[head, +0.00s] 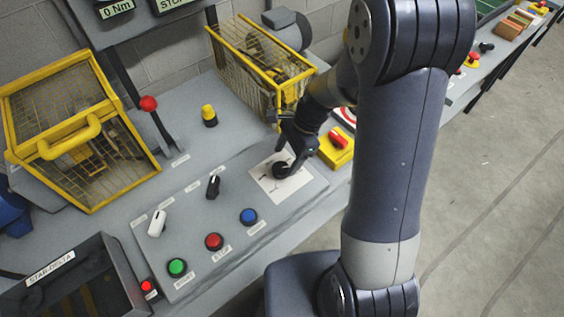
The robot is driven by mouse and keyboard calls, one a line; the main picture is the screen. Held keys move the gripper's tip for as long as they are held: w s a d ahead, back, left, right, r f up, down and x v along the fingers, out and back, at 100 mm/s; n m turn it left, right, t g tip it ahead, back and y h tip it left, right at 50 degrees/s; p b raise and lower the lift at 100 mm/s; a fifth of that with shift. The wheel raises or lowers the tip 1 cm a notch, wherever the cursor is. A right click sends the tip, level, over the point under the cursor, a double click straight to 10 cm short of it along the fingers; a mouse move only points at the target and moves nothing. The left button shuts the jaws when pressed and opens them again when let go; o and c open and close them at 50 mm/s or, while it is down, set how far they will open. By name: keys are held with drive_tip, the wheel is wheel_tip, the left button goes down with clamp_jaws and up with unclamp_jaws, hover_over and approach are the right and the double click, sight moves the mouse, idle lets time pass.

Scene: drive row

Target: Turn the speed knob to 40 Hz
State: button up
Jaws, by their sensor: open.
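The speed knob (280,169) is a dark round knob on a white scale plate (269,189) at the right end of the sloped grey control panel. The scale markings are too small to read, so I cannot tell its setting. My gripper (286,168) is at the knob, reaching down from the upper right with its fingers around or just beside it. It is open. The fingers hide part of the knob, and I cannot tell whether they touch it.
The panel also carries a black selector (213,186), a white selector (157,223), and green (177,267), red (214,241) and blue (248,217) buttons. Yellow cages (82,130) stand behind.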

sight(281, 168)
drive_tip(key=shift+x, duration=1.85)
drive_tip(key=shift+c, duration=0.5)
drive_tip(key=c, duration=0.9)
